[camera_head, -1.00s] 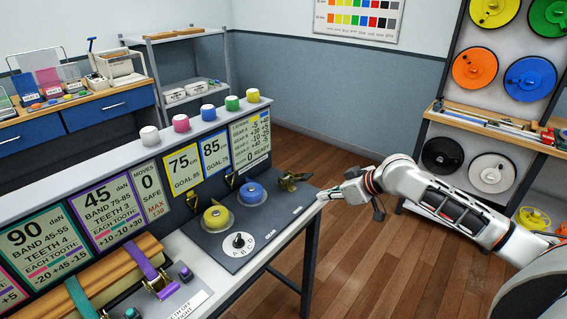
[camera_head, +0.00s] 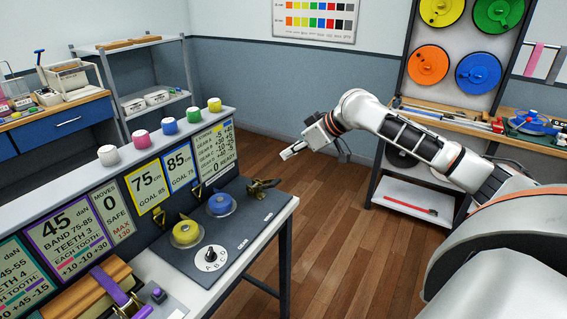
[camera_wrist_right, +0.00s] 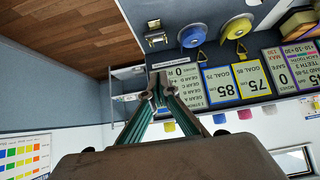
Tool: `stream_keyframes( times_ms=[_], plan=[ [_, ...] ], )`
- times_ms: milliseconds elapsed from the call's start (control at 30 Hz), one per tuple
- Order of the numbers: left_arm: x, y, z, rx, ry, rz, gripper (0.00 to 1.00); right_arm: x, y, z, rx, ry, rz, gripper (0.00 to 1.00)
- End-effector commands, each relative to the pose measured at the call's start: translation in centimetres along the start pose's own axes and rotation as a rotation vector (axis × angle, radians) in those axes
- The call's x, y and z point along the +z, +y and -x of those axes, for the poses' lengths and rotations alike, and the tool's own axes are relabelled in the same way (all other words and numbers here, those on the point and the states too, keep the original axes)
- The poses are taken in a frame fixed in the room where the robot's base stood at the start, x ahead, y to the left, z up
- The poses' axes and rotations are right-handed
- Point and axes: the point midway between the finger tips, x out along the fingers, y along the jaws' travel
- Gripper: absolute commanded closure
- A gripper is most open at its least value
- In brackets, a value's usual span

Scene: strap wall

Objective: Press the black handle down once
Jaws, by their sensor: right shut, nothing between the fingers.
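A small brass and dark ratchet device (camera_head: 262,187) sits at the far right end of the grey bench panel; it also shows in the right wrist view (camera_wrist_right: 155,40). I cannot tell whether its lever is the black handle. A black pointer knob (camera_head: 210,254) stands on a white dial marked with letters, nearer the front of the panel. My right gripper (camera_head: 288,154) is shut and empty, in the air above and a little right of the brass device. Its closed fingers also show in the right wrist view (camera_wrist_right: 158,92). My left gripper is out of view.
A yellow spool (camera_head: 186,234) and a blue spool (camera_head: 221,205) sit on the panel between dial and sign wall. Coloured knobs (camera_head: 168,126) line the wall's top ledge. A purple strap (camera_head: 112,288) lies at the lower left. Open wooden floor lies right of the bench.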

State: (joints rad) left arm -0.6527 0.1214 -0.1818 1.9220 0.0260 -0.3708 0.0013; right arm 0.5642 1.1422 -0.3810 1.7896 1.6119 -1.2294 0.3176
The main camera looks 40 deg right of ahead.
Motion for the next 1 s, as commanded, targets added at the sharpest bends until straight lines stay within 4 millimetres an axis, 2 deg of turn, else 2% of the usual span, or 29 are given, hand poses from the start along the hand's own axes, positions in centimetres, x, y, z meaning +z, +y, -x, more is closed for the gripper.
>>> stream_keyframes(
  times_ms=[500, 600, 733, 1000],
  plan=[
    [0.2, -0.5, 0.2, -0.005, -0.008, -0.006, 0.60, 0.4, -0.1, -9.4, -0.002, -0.003, -0.001, 1.00],
    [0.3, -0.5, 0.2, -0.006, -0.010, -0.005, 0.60, 2.0, -0.1, -9.5, -0.001, -0.005, 0.000, 1.00],
    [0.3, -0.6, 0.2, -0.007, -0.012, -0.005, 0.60, 3.2, -0.1, -9.8, -0.001, -0.002, 0.000, 1.00],
    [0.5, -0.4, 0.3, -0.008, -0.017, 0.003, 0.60, 4.0, -0.1, -10.0, 0.000, 0.000, 0.001, 1.00]
  ],
)
